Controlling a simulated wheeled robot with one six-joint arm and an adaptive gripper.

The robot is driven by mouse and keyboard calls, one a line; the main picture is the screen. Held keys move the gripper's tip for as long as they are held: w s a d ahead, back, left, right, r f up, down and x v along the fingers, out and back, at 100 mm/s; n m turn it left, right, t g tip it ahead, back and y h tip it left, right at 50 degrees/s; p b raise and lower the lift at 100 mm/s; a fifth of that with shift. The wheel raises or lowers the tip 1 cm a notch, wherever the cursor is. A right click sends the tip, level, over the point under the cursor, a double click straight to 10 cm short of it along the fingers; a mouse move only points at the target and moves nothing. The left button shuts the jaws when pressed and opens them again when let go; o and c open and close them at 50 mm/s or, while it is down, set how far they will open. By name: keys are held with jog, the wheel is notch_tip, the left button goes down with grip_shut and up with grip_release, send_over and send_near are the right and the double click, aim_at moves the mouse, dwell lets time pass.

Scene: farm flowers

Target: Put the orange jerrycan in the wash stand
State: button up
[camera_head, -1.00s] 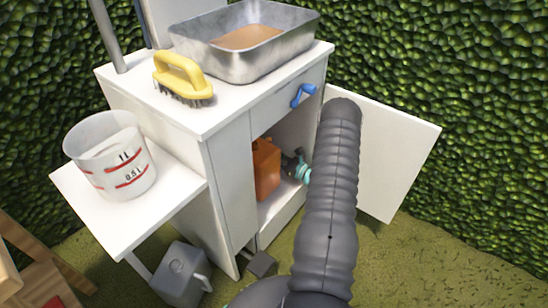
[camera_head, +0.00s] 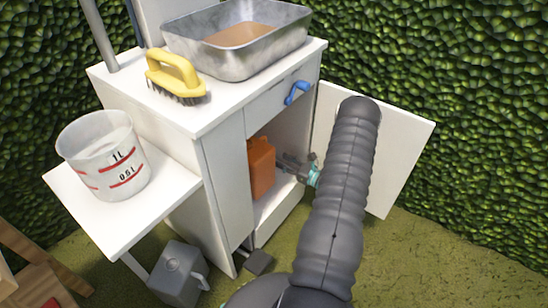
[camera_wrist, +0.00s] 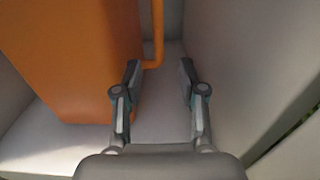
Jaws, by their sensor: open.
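The orange jerrycan (camera_head: 261,167) stands upright inside the open lower compartment of the white wash stand (camera_head: 223,180). In the wrist view the orange jerrycan (camera_wrist: 75,60) fills the upper left, with a thin orange handle bar (camera_wrist: 157,30) at its right side. My gripper (camera_head: 285,162) is at the compartment opening, to the right of the jerrycan. In the wrist view my gripper (camera_wrist: 160,72) is open and empty, its fingers apart, with the left finger close to the jerrycan. I cannot tell whether that finger touches it.
The cabinet door (camera_head: 395,150) stands open to the right of my arm. A metal basin (camera_head: 240,50) and a yellow brush (camera_head: 175,75) are on top. A measuring bucket (camera_head: 103,160) sits on the side shelf. A grey jerrycan (camera_head: 178,272) is on the grass below.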

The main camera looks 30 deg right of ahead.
jog(key=shift+v, duration=2.45)
